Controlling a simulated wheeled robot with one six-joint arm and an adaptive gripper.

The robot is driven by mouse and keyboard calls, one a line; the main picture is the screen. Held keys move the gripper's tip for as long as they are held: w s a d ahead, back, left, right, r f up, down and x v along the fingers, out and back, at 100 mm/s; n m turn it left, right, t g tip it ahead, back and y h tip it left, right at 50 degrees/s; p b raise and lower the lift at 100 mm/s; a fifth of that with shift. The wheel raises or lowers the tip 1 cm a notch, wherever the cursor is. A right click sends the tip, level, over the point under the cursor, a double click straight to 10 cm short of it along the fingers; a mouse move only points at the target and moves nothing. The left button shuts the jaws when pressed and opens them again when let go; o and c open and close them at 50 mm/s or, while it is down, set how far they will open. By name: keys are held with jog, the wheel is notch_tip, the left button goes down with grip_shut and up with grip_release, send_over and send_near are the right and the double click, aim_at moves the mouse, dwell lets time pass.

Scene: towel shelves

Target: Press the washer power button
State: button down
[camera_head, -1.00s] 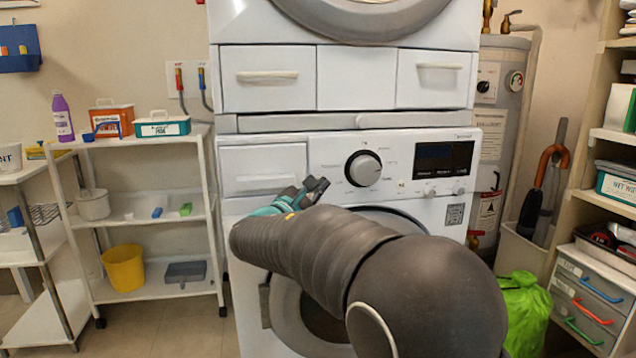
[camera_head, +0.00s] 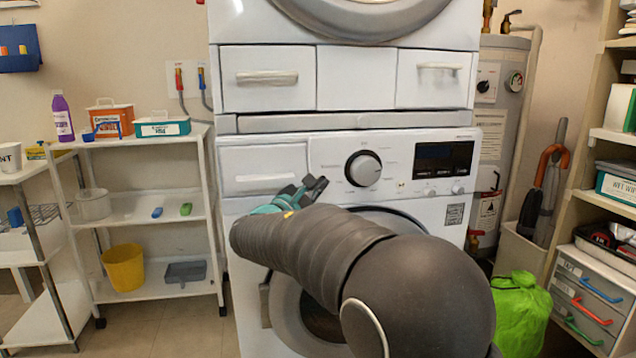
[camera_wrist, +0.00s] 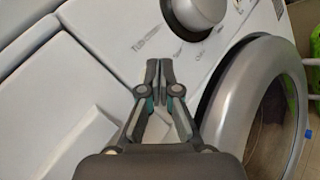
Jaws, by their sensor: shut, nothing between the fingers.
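The white washer (camera_head: 262,213) is the lower machine of a stack, with a silver dial (camera_head: 363,168), a dark display (camera_head: 443,160) and small round buttons (camera_head: 458,189) on its panel. The dial also shows at the top of the wrist view (camera_wrist: 198,12). I cannot tell which small mark or button is the power button. My gripper (camera_head: 318,187) is in front of the panel, left of and below the dial. In the wrist view my gripper (camera_wrist: 159,68) is shut and empty, its tips over the printed panel between the drawer and the door ring. Contact cannot be told.
The round door (camera_wrist: 235,105) is right of my gripper in the wrist view. The detergent drawer (camera_head: 262,168) is to the left. A white shelf cart (camera_head: 140,221) stands left, a green bag (camera_head: 522,312) and drawers (camera_head: 588,300) right. A second machine (camera_head: 356,80) is above.

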jog(key=shift+w, duration=0.15)
dwell(0.4)
jog(key=shift+s+d+b, duration=0.15)
jog(key=shift+s+b, duration=0.3)
jog(key=shift+s, duration=0.15)
jog(key=s+d+b, duration=0.1)
jog(key=s+b, duration=0.2)
jog(key=s, duration=0.2)
jog(key=shift+s+d, duration=0.3)
jog(key=shift+s, duration=0.1)
dwell(1.1)
